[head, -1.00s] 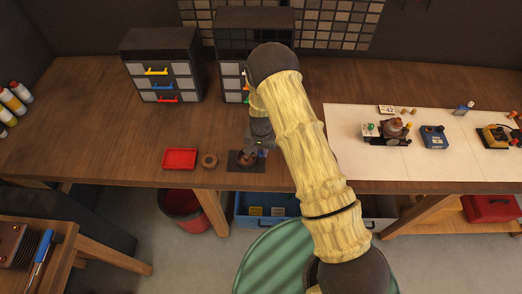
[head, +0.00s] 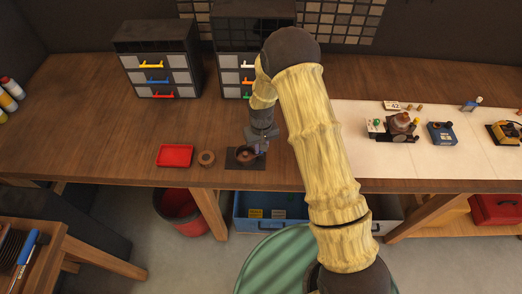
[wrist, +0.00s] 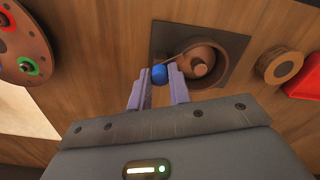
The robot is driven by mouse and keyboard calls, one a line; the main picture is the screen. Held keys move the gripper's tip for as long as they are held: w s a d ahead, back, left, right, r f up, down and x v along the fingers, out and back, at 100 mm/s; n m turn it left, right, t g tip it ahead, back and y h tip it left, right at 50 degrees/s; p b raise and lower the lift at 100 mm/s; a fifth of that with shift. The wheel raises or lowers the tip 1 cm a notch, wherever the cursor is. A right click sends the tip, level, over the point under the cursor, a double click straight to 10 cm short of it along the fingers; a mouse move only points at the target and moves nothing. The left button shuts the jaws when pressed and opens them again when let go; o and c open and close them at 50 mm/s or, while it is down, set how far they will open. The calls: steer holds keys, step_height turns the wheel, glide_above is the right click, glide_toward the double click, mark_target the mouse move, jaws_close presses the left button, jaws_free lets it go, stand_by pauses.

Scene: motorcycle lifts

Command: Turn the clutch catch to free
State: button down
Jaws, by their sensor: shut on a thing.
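The clutch catch looks like a brown round housing (wrist: 203,66) with a lever ending in a blue knob (wrist: 158,74), on a dark square plate (wrist: 229,45). The dark plate also shows in the head view (head: 250,166), near the bench's front edge, partly hidden by my gripper (head: 262,146). In the wrist view, my gripper (wrist: 159,86) has its two fingers on either side of the blue knob and is shut on it. The lever points left in the wrist view. No free or locked marking can be read on the plate.
A brown ring (head: 206,159) and a red tray (head: 175,155) lie left of the plate. A brown disc (wrist: 30,48) with red and green rings lies on its other side. Drawer cabinets (head: 158,60) stand behind. The pale mat (head: 350,152) at right holds several devices.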

steer(key=n+b, duration=0.3)
steer(key=n, duration=0.2)
steer(key=shift+w+n, duration=0.1)
steer(key=shift+n, duration=0.3)
steer(key=n+b, duration=0.1)
steer(key=n, duration=0.4)
steer(key=c, duration=1.3)
jaws_free()
steer(key=shift+r, duration=0.1)
step_height(320, 180, up, 17)
steer(key=b, duration=0.4)
steer(key=shift+r, duration=0.15)
